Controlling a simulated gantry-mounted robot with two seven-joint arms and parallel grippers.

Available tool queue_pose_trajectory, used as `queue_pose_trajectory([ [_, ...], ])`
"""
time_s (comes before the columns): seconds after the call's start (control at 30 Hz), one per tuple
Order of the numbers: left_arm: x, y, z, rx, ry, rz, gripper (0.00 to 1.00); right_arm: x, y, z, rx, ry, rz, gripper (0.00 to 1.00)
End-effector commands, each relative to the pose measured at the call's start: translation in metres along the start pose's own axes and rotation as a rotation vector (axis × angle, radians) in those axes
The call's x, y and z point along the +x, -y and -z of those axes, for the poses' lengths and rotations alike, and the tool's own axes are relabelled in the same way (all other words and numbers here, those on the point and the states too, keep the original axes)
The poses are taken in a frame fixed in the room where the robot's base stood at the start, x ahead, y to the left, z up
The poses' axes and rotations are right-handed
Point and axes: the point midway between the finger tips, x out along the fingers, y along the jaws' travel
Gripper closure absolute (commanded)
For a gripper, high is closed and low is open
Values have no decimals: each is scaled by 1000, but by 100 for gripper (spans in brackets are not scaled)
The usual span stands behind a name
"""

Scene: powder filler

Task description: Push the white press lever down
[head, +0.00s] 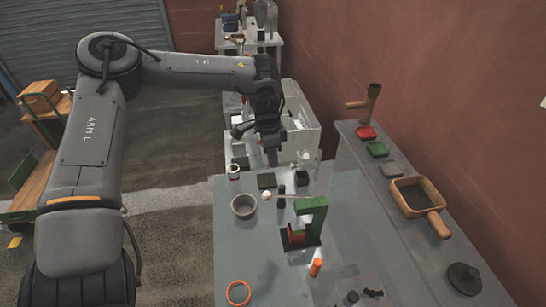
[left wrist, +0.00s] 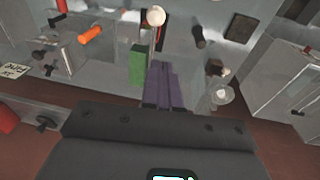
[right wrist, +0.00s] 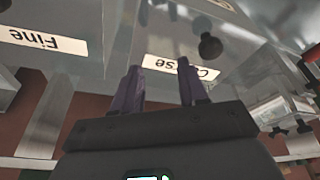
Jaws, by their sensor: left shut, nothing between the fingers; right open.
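The green press (head: 312,205) stands on the grey table, with a red part low on its front. Its lever (head: 282,197) sticks out to the left and ends in a white ball knob (head: 267,195). In the left wrist view the knob (left wrist: 156,15) is at the top, beyond the fingertips, and the green press body (left wrist: 137,65) is beside them. My left gripper (head: 271,157) points down behind the lever, apart from the knob; its purple fingers (left wrist: 163,72) are shut and empty. My right gripper (right wrist: 159,67) is open and empty, seen only in its wrist view.
A grey bowl (head: 244,206) stands left of the knob, and an orange ring (head: 238,293) lies near the front. An orange cylinder (head: 316,267) is in front of the press. A raised shelf on the right holds a wooden-framed sieve (head: 408,198). A "Fine" label (right wrist: 34,40) faces my right gripper.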

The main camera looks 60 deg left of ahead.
Motion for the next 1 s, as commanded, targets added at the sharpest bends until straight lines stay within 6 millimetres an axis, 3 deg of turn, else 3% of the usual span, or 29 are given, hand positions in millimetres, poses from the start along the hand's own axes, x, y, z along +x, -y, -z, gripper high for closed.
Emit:
queue_pose_trajectory([
  [0.03,18,1,-1,0,2,-1,100,13,0,-4,0,0,0,57],
  [0.3,65,1,-1,-1,1,0,100,41,1,-11,-2,-4,-2,57],
  [0.63,87,-8,-19,0,-1,0,100,33,-2,-8,-10,-5,-8,57],
  [1.0,92,-9,-22,0,-1,2,100,33,-1,-8,-8,-6,-7,57],
])
